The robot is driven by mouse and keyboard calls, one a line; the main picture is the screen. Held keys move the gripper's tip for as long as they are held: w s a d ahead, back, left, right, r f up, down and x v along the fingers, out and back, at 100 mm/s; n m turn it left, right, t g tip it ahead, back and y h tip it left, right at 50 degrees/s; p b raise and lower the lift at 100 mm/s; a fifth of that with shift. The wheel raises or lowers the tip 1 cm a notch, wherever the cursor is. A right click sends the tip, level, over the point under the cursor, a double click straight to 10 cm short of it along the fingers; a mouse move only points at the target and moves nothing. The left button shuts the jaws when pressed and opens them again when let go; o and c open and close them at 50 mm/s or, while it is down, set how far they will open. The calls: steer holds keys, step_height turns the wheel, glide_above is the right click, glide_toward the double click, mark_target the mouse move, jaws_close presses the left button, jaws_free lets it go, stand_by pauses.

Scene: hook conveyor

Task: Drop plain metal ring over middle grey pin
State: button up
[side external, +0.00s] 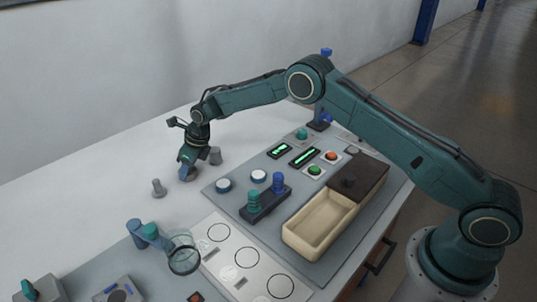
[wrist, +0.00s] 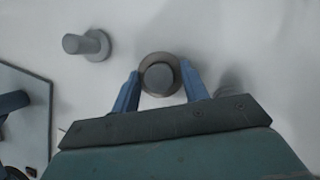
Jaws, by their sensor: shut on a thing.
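My gripper (side external: 187,174) is low over the white table, between two grey pins. In the wrist view its blue fingers (wrist: 160,82) are shut on the plain metal ring (wrist: 158,56), one on each side. The round top of the middle grey pin (wrist: 158,77) shows through the ring's opening, roughly centred. How far down the pin the ring sits cannot be told. In the side view the gripper hides the ring and the middle pin. One outer grey pin (side external: 158,188) stands nearer the camera, the other (side external: 215,156) farther back.
A grey panel with buttons and green displays (side external: 304,157) lies to the right. On it are a dark blue block with pegs (side external: 265,203) and a cream tray (side external: 320,222).

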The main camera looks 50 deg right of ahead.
stand_by(0.4)
steer(key=o, duration=1.1)
steer(key=shift+o, duration=0.3)
steer(key=o, duration=0.3)
steer(key=shift+r, duration=0.15)
steer(key=shift+r, duration=4.45)
